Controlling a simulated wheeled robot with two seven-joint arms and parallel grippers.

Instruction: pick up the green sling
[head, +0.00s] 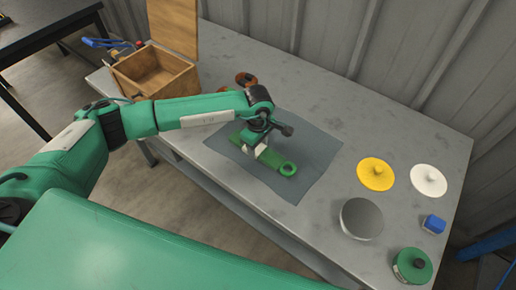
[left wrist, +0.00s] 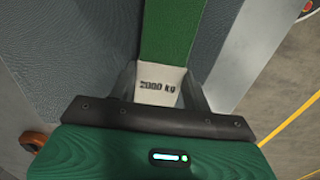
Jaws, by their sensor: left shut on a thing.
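The green sling (head: 271,157) lies on the dark mat on the table, with a round eye at its right end. In the left wrist view the green strap (left wrist: 167,32) runs up from a white label (left wrist: 160,85) printed "2000 kg". My left gripper (head: 254,150) is over the sling's left end. In the left wrist view its two fingers (left wrist: 160,92) are closed on either side of the labelled part. I cannot tell whether the sling is clear of the mat. My right gripper is in neither view.
The dark mat (head: 318,150) lies on the grey table (head: 320,85). An open wooden box (head: 155,72) stands at the back left. To the right are a yellow disc (head: 376,174), a white disc (head: 428,180), a grey disc (head: 361,218), a blue block (head: 433,224) and a green round part (head: 412,266).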

